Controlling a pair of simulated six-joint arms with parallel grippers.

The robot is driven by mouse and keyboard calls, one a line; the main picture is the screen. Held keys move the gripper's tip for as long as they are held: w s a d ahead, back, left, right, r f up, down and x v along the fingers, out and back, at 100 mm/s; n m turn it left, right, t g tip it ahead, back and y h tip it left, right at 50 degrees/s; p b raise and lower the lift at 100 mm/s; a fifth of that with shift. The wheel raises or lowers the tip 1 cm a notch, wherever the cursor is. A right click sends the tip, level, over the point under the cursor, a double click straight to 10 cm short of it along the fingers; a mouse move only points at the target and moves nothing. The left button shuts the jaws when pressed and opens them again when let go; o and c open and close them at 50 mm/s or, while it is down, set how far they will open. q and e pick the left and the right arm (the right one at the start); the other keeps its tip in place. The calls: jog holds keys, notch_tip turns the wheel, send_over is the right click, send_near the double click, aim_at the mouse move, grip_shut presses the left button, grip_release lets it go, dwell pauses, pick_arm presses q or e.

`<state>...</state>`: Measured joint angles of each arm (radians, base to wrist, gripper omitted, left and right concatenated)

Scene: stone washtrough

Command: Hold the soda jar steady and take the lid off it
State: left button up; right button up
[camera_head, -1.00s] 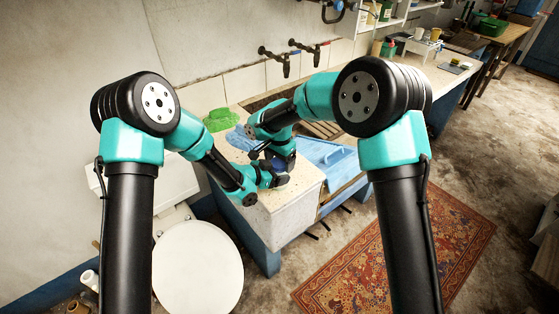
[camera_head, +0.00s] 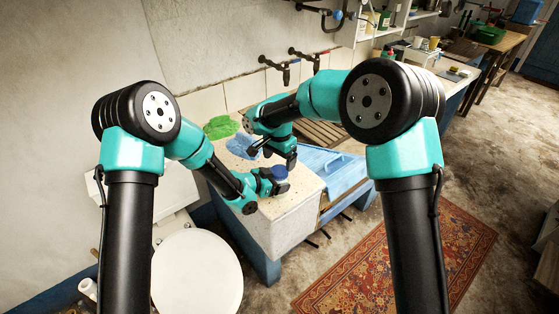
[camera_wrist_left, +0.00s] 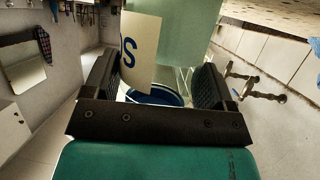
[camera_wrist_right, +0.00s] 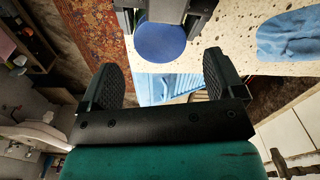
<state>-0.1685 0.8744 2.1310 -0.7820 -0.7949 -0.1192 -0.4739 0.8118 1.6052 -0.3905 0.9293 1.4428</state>
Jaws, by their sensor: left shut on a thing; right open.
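The soda jar (camera_wrist_left: 139,50), pale green glass with a cream label and dark blue letters, stands between the fingers of my left gripper (camera_wrist_left: 158,88) in the left wrist view. That gripper (camera_head: 276,184) is shut on it over the near end of the stone trough top. The round blue lid (camera_head: 279,172) shows at the jar's top; it also shows as a full blue disc (camera_wrist_right: 160,42) in the right wrist view. My right gripper (camera_wrist_right: 160,75) is open and empty, apart from the lid; in the head view it (camera_head: 290,160) hangs just above and behind it.
A blue cloth (camera_head: 240,146) and a green cloth (camera_head: 220,127) lie on the trough top behind the arms. A blue ridged board (camera_wrist_right: 185,84) lies beside the jar. Taps (camera_head: 275,68) stick out from the wall. A patterned rug (camera_head: 400,260) lies on the floor.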

aim_at(279, 170)
jog(key=shift+c, duration=0.4)
jog(key=shift+r+m, duration=1.2)
jog(key=shift+r, duration=0.55)
jog(key=shift+f, duration=0.15)
jog(key=shift+f, duration=3.9)
jog(key=shift+c, duration=0.3)
jog(key=c, duration=0.9)
jog(key=shift+n, duration=1.7)
